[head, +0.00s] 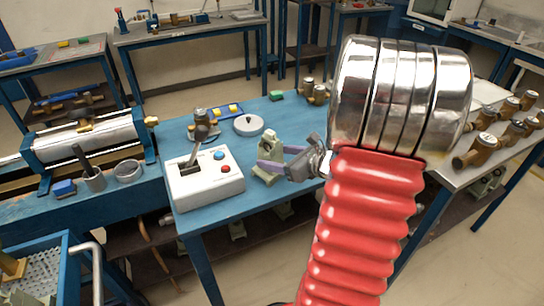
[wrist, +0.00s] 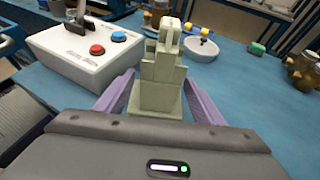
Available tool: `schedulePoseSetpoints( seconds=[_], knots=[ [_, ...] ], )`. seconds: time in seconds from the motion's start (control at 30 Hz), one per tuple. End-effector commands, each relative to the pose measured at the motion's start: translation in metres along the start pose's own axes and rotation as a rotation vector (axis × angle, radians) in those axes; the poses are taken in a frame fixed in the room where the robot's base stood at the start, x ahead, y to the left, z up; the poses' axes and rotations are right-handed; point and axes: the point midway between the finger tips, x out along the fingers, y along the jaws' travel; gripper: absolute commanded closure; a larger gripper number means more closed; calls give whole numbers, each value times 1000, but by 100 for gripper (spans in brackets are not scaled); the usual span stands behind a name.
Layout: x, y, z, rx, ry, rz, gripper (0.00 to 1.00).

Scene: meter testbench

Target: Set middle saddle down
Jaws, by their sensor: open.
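A pale grey-green stepped saddle (wrist: 162,92) stands upright on the blue bench between the two purple fingers of my gripper (wrist: 160,78). The fingers are open, one on each side of it. Its base looks flat on the bench top. In the head view the saddle (head: 267,172) is right of the control box, and my gripper (head: 272,157) reaches it from the right. The fingers partly cover it there, so contact at its sides is hard to tell.
A white control box (head: 205,187) with a lever and red and blue buttons stands close left of the saddle. A round white dish (head: 248,125) and a small green block (head: 276,95) lie behind. Brass meters (head: 480,150) stand on the right-hand table. The bench front right is clear.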

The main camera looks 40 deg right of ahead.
Motion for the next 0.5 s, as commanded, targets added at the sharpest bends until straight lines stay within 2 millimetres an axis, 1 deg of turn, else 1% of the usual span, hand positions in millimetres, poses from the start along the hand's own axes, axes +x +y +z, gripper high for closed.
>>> schedulePoseSetpoints(
  seconds=[0.03,0.1,0.5],
  knots=[
    [-8,-1,0,0,-1,-5,38],
    [-19,-1,0,1,-1,-4,38],
    [-75,-1,0,1,-1,-4,38]
  ],
)
